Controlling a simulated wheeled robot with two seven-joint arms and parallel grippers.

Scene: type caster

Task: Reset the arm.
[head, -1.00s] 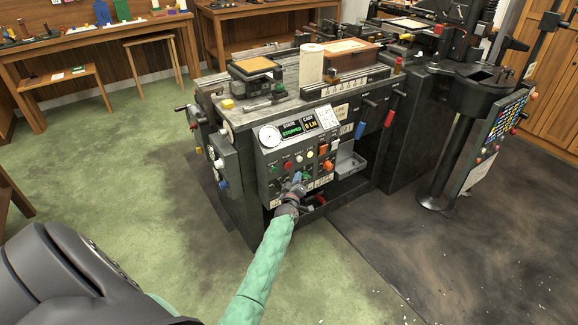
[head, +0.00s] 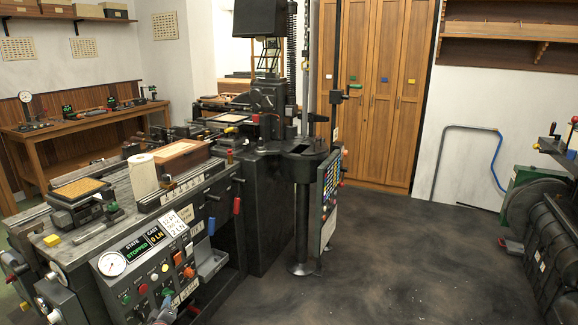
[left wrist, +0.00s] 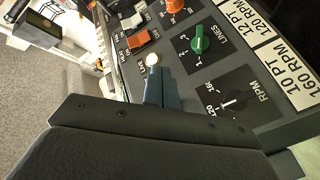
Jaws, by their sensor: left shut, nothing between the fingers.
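My left gripper (head: 163,314) is at the bottom edge of the head view, in front of the casting machine's control panel (head: 115,290). In the left wrist view its fingers (left wrist: 157,82) are together with nothing between them. Their tips are at a small white button (left wrist: 152,59); I cannot tell whether they touch it. A green LINES knob (left wrist: 199,40) and a black RPM knob (left wrist: 234,102) are to the right of the fingertips. The panel's display (head: 141,246) reads STOPPED and 0 LN. My right gripper is not in view.
Red-handled (head: 237,206) and blue-handled (head: 211,226) levers stick out from the machine's front. A side panel with colored keys (head: 328,190) stands on the right. Dark floor (head: 400,270) is open to the right, up to another dark machine (head: 545,245).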

